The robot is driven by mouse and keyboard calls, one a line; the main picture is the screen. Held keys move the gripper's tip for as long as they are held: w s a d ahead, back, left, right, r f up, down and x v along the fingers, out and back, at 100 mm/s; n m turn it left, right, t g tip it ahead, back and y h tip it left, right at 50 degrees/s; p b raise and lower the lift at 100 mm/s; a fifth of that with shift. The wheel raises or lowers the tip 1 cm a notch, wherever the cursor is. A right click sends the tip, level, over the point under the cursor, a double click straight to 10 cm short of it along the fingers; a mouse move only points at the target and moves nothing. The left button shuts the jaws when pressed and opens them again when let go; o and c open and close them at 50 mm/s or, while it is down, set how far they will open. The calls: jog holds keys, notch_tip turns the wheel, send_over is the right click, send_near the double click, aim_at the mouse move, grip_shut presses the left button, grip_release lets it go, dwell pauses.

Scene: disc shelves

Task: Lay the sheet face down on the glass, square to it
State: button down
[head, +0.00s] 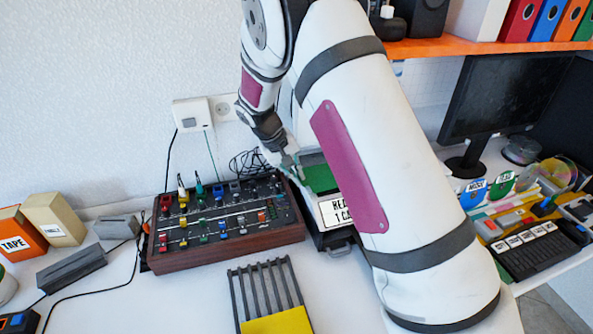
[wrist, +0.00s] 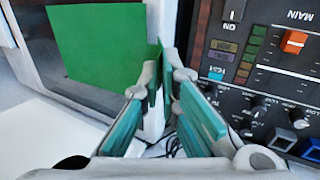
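A flat green sheet (head: 321,179) lies over a dark pane in a white-framed device behind my arm. The wrist view shows the green sheet (wrist: 95,45) on the dark glass (wrist: 35,60), its near edge slanted against the pale rim. Which face is up I cannot tell. My gripper (head: 292,163) is at the sheet's left edge, low over the device's rim. In the wrist view the teal-padded fingertips (wrist: 163,78) are close together, with a dark green strip at the tips. Whether they pinch it is unclear. My arm hides the device's right side.
A mixer with knobs (head: 225,222) stands directly left of the device. A black slotted rack with a yellow front (head: 278,320) lies before it. Boxes (head: 55,220) are at far left. A monitor (head: 510,95) and a crowded shelf of discs are right.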

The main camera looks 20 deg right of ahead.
jog(key=shift+f, duration=0.55)
dwell(0.4)
jog(key=c, duration=1.7)
grip_release()
